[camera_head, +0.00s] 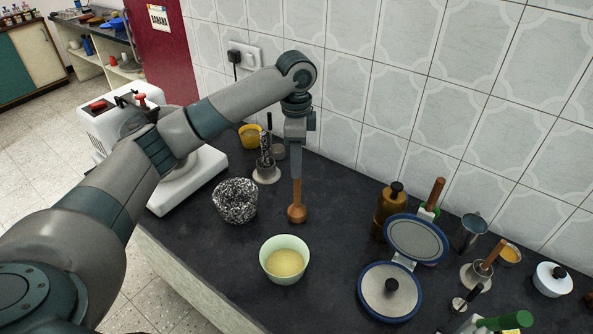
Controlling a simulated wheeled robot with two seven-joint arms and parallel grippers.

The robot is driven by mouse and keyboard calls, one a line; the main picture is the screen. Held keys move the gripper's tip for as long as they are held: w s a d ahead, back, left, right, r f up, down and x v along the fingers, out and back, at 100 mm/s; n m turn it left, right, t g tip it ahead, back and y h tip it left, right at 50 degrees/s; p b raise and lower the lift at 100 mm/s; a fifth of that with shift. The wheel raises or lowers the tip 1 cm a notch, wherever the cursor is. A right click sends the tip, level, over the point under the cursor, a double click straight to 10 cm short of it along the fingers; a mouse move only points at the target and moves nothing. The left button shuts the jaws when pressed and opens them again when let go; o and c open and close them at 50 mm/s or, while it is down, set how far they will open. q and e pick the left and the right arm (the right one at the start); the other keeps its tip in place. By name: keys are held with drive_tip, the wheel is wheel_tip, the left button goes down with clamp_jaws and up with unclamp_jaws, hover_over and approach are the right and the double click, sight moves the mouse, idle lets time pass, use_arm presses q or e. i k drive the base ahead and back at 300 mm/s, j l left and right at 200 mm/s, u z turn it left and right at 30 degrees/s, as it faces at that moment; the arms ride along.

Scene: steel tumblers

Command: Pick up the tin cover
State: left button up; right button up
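Two round, blue-rimmed grey discs joined by a pale hinge are on the dark counter. The front disc (390,292) lies flat with a black knob; the rear disc (417,238) is tilted up. A small white lidded pot (552,280) with a dark knob stands at the far right. I cannot tell which of these is the tin cover. My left gripper (296,172) points down over the counter, well left of both. It lines up with the top of a brown wooden tool (297,211); whether it grips this is unclear. My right gripper is out of view.
A pale green bowl (285,260) with yellow contents and a speckled bowl (236,201) are near my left gripper. A brown bottle (388,212) and several wooden-handled tools crowd the right. The tiled wall (400,85) closes the back.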

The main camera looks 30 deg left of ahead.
sight(390, 291)
drive_tip(key=u, duration=0.95)
drive_tip(key=k, duration=0.5)
